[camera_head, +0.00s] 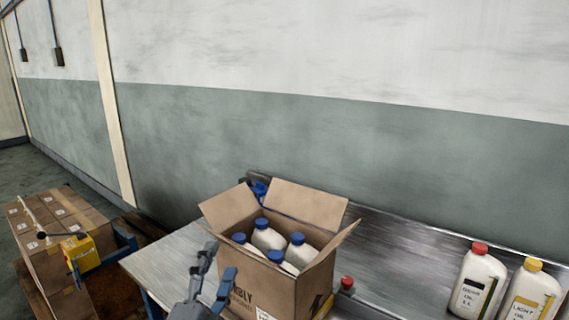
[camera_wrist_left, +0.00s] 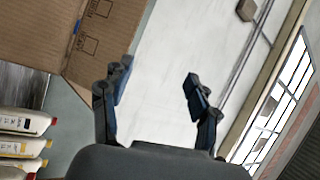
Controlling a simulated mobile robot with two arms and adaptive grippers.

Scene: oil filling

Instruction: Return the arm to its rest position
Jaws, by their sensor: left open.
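My left gripper (camera_head: 213,283) is at the bottom of the head view, in front of the open cardboard box. Its two fingers are apart with nothing between them. In the left wrist view my left gripper (camera_wrist_left: 155,90) is also open and empty, with wall behind its fingers. The cardboard box (camera_head: 262,290) stands on the metal table with its flaps up. Several white bottles with blue caps (camera_head: 265,238) stand inside it. The box (camera_wrist_left: 40,30) fills the upper left of the left wrist view. My right gripper is not in view.
A white bottle with a red cap (camera_head: 478,283) and one with a yellow cap (camera_head: 532,293) stand on the metal table (camera_head: 400,262) at the right. A red button (camera_head: 347,283) is beside the box. Stacked cartons (camera_head: 50,262) and a yellow device (camera_head: 82,253) are at the left.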

